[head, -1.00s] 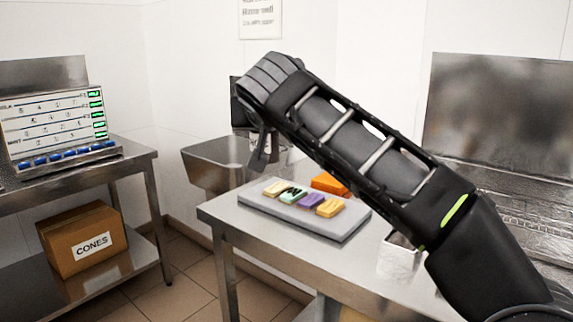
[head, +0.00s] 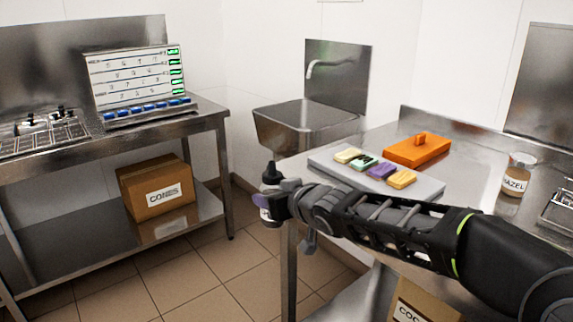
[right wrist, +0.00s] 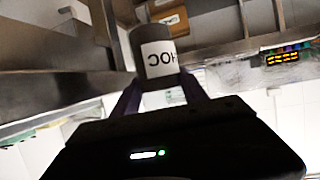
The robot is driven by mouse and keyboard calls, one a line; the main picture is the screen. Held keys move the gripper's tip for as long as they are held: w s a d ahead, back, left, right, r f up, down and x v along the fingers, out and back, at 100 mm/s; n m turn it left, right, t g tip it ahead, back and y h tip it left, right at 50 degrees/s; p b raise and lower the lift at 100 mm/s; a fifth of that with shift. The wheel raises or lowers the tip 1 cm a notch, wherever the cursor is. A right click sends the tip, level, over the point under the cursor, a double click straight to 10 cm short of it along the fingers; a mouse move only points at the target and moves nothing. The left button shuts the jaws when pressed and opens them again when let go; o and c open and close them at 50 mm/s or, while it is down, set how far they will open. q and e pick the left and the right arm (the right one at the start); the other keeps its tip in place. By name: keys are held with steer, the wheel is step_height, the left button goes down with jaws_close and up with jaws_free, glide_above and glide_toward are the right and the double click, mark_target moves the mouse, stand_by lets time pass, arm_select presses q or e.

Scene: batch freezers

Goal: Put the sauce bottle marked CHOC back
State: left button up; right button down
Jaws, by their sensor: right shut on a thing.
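My right gripper (head: 270,205) is shut on a sauce bottle, held upright in front of the left corner of the right-hand table. In the head view only the bottle's dark cap (head: 270,172) and a little of its body show; the gripper hides the rest. In the right wrist view the CHOC bottle (right wrist: 155,58) sits between the two fingers, its white label appearing upside down with the letters "HOC" readable. My left gripper is not in view.
A sink (head: 300,120) stands behind. The left bench holds a panel (head: 140,85) and a wire rack (head: 40,135); a CONES box (head: 157,190) is below.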

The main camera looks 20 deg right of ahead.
steer(key=shift+s+a+f+y, duration=0.1)
steer(key=shift+a+f+y, duration=0.25)
steer(key=shift+f, duration=0.25)
steer(key=shift+s+a+f+n, duration=0.1)
steer(key=shift+f+n, duration=0.05)
steer(key=shift+f, duration=0.25)
steer(key=shift+s+a+f+n, duration=0.1)
steer(key=shift+f+n, duration=0.05)
steer(key=shift+f, duration=0.25)
steer(key=s+a+f+n+y, duration=0.1)
steer(key=s+a+f, duration=0.1)
steer(key=f, duration=0.5)
steer(key=shift+s+a+f, duration=0.25)
steer(key=shift+s+a, duration=0.15)
steer(key=shift+s, duration=0.3)
steer(key=shift+y, duration=0.25)
